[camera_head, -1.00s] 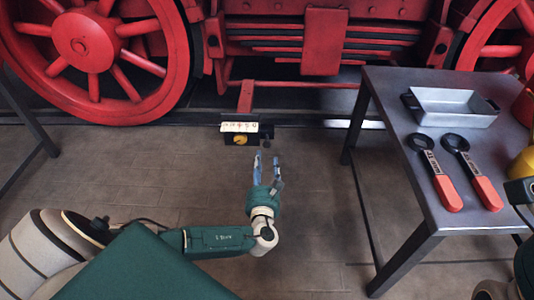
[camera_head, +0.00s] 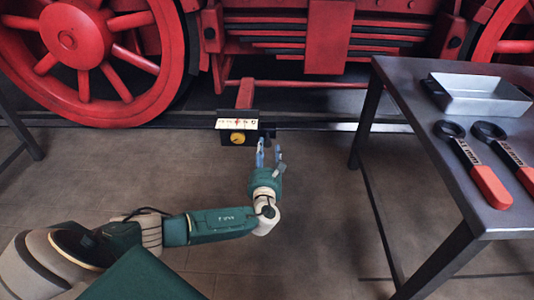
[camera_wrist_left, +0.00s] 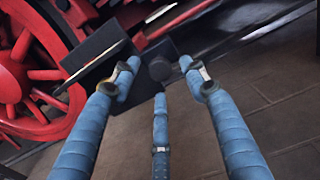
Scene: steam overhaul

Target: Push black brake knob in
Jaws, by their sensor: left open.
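The black brake knob (camera_wrist_left: 160,68) is a short dark cylinder on the side of a dark box (camera_wrist_left: 102,57) in the left wrist view. In the head view the box (camera_head: 224,138) has a yellow round dial (camera_head: 237,138) and a pale scale strip on top; the knob is small and dark there, just beyond my fingertips. My left gripper (camera_head: 269,148) is open and empty, its blue fingers pointing at the knob. In the left wrist view the fingers spread around the knob's outline, apparently short of it; contact cannot be told. My right gripper is out of view.
A metal table (camera_head: 420,130) at the right holds a grey tray (camera_head: 480,104) and two red-handled wrenches (camera_head: 478,170). Behind the box stand red locomotive wheels (camera_head: 70,40) and a rail. The floor between my left arm and the table is clear.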

